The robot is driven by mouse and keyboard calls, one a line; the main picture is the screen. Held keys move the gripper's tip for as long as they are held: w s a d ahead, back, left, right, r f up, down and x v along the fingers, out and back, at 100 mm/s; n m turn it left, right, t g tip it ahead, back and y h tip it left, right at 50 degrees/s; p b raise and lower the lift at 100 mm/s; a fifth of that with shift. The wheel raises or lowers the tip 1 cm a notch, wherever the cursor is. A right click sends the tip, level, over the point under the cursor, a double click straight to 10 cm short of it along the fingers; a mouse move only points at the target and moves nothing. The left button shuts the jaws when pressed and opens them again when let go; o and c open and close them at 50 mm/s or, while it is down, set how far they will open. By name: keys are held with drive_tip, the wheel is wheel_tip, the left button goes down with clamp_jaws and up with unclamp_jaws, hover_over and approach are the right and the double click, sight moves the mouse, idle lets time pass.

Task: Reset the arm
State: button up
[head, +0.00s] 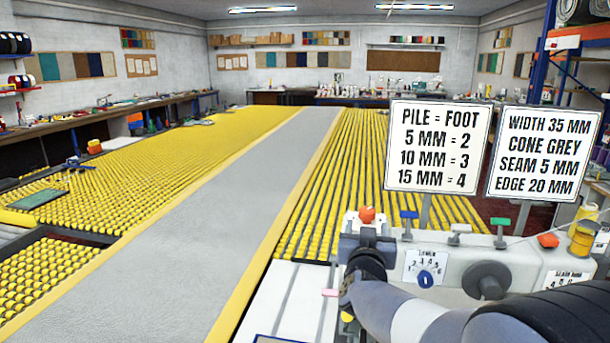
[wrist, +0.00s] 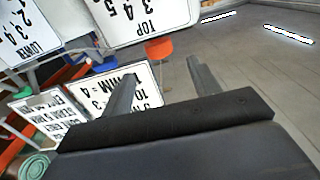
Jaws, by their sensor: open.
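My gripper (wrist: 162,78) shows in the wrist view with its two grey fingers apart and nothing held between them. A red knob (wrist: 158,48) shows beyond the gap between the fingers; whether they touch it I cannot tell. In the head view my arm reaches from the lower right to the grey machine (head: 450,265), and its dark joints hide the fingers. A red knob (head: 367,214) stands on top of the machine beyond the arm. The machine has a blue dial (head: 426,279) on a numbered plate.
Blue (head: 409,215), white and green (head: 500,222) levers line the machine's top. A pile sign (head: 438,145) and a width sign (head: 543,152) stand above it. A long grey rug (head: 205,205) lies on the yellow roller table (head: 140,175). A blue-orange rack (head: 545,50) stands at right.

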sight(370, 214)
drive_tip(key=w, duration=0.3)
drive_tip(key=w+d+p, duration=0.1)
drive_tip(key=w, duration=0.2)
drive_tip(key=w+d+p, duration=0.1)
drive_tip(key=w, duration=0.2)
drive_tip(key=shift+f, duration=0.1)
drive_tip(key=shift+n+y+b, duration=0.3)
drive_tip(key=shift+n+y, duration=0.1)
drive_tip(key=shift+y, duration=0.5)
drive_tip(key=shift+n, duration=0.3)
drive_tip(key=p, duration=0.1)
drive_tip(key=n+y+p, duration=0.1)
drive_tip(key=shift+r+y+p, duration=0.3)
drive_tip(key=shift+y+p, duration=0.5)
drive_tip(key=shift+p, duration=0.15)
